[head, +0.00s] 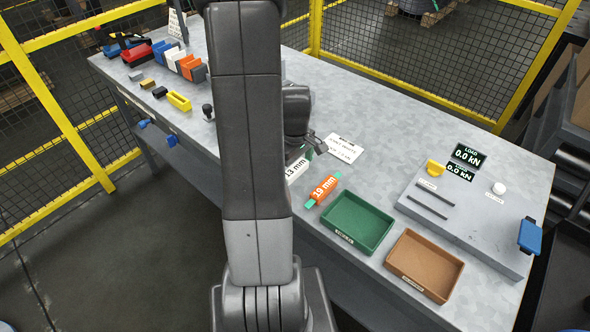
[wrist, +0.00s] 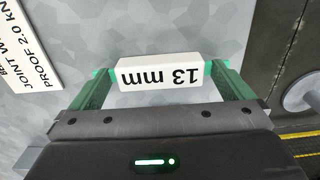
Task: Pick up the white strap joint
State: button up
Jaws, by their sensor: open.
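The white strap joint (wrist: 160,74) is a white block marked "13 mm", lying on the steel bench top. Bits of teal strap show at both of its ends in the wrist view. In the head view the joint (head: 297,170) is partly hidden behind my arm. My gripper (wrist: 161,80) is open, with one green finger near each end of the white block. I cannot tell whether the fingers touch the strap. The gripper is largely hidden behind my arm in the head view.
An orange "19 mm" joint (head: 324,189) lies close by on the right. A green tray (head: 357,222) and a brown tray (head: 425,264) stand at the front edge. A printed card (head: 343,148) lies behind. A grey test plate (head: 462,228) is at right.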

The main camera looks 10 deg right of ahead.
jog(key=c, duration=0.9)
